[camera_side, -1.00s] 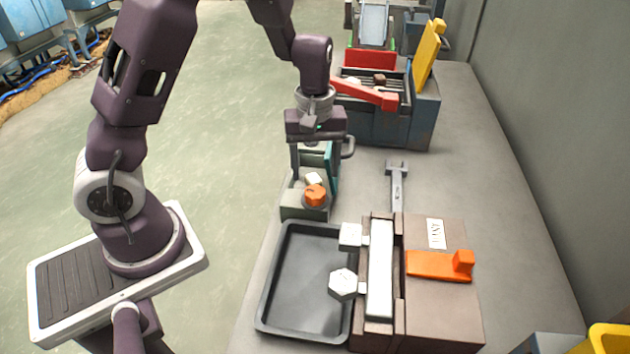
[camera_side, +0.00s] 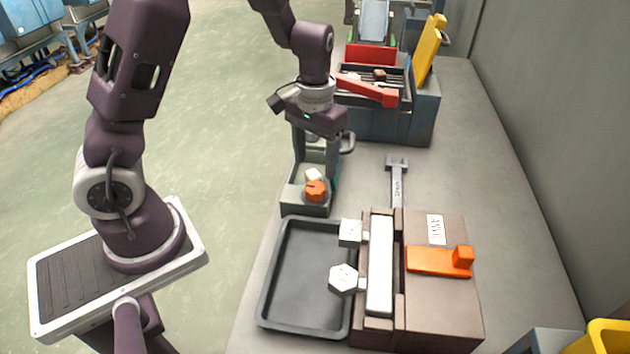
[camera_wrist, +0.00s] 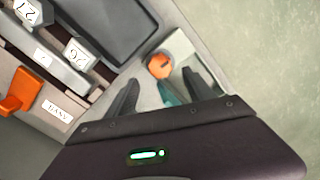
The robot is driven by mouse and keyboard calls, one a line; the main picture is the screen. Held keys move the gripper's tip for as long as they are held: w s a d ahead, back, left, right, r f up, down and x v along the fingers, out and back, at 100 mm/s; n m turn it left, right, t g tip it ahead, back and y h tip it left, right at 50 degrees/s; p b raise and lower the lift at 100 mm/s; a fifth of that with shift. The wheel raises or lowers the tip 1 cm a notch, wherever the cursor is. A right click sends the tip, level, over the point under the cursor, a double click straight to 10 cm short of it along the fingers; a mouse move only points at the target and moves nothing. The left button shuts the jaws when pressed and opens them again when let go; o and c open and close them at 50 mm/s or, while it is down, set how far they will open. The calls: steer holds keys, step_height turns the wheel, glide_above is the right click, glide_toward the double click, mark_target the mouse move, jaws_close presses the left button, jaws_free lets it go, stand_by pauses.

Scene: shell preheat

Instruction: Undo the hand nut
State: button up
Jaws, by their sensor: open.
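The hand nut appears to be the orange round knob (camera_side: 316,190) on a small grey-green fixture (camera_side: 304,199), beside a white block (camera_side: 313,174). My gripper (camera_side: 317,156) is above and behind the knob in the side view, pointing down, apart from it. In the wrist view the open jaws (camera_wrist: 160,78) hold nothing, and the knob (camera_wrist: 159,66) shows just beyond the gap between them. A teal upright part (camera_side: 332,166) of the fixture stands close by one finger and partly hides the space there.
A dark empty tray (camera_side: 270,268) lies in front of the fixture. A brown vise-like block (camera_side: 440,305) with an orange lever (camera_side: 437,262) and pale numbered heads (camera_side: 343,279) stands right of it. A wrench (camera_side: 397,180) lies on the bench. A blue-grey machine with a red handle (camera_side: 367,91) is behind.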

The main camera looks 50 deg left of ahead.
mark_target(315, 187)
step_height(315, 187, down, 7)
steer(key=shift+r, duration=0.1)
jaws_close()
steer(key=shift+n, duration=0.8)
jaws_free()
